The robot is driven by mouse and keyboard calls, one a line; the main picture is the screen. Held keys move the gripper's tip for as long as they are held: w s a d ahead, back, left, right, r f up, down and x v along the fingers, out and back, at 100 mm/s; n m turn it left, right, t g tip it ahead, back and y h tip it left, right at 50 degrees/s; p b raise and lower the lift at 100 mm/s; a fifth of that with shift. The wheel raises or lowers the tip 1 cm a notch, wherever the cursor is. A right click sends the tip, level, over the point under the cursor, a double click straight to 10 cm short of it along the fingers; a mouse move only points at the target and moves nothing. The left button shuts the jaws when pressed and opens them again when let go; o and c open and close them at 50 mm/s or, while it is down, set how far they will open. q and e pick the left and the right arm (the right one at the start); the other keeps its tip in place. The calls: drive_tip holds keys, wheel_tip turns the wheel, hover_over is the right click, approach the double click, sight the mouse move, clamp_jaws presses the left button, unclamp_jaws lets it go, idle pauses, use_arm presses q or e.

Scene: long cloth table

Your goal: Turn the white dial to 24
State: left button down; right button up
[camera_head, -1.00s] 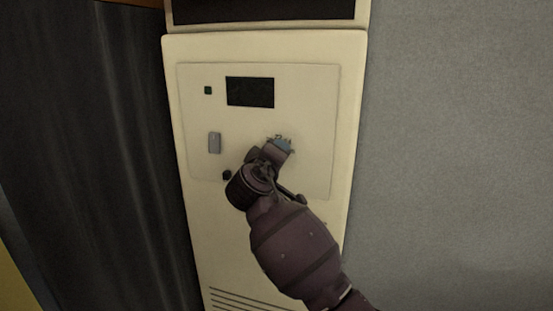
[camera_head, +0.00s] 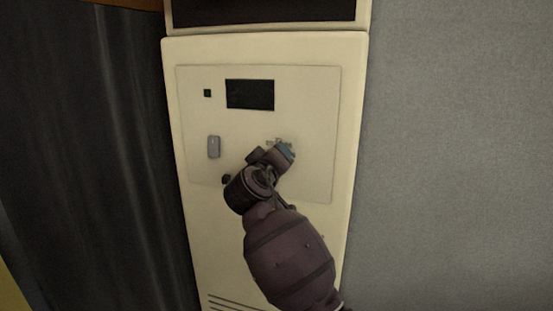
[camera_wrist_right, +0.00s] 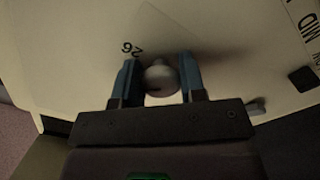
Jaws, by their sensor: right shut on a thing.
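The white dial (camera_wrist_right: 160,78) is a small round knob on the cream panel (camera_head: 310,100), between the blue-lined fingers of my right gripper (camera_wrist_right: 160,82) in the wrist view. The fingers are shut on it, one on each side. In the head view my right gripper (camera_head: 284,153) is against the right half of the panel and hides the dial. My left gripper is not in view.
A dark curtain-like surface (camera_head: 90,150) is at left and a grey wall (camera_head: 460,150) at right.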

sight(280, 67)
drive_tip(key=o, duration=0.8)
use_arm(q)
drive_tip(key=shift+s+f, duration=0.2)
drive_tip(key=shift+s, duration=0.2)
use_arm(e)
drive_tip(key=shift+o, duration=0.6)
use_arm(q)
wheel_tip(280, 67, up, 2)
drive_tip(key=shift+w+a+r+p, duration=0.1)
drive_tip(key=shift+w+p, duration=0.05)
drive_tip(key=shift+p, duration=0.85)
use_arm(e)
wheel_tip(280, 67, up, 20)
drive_tip(key=shift+c, duration=0.2)
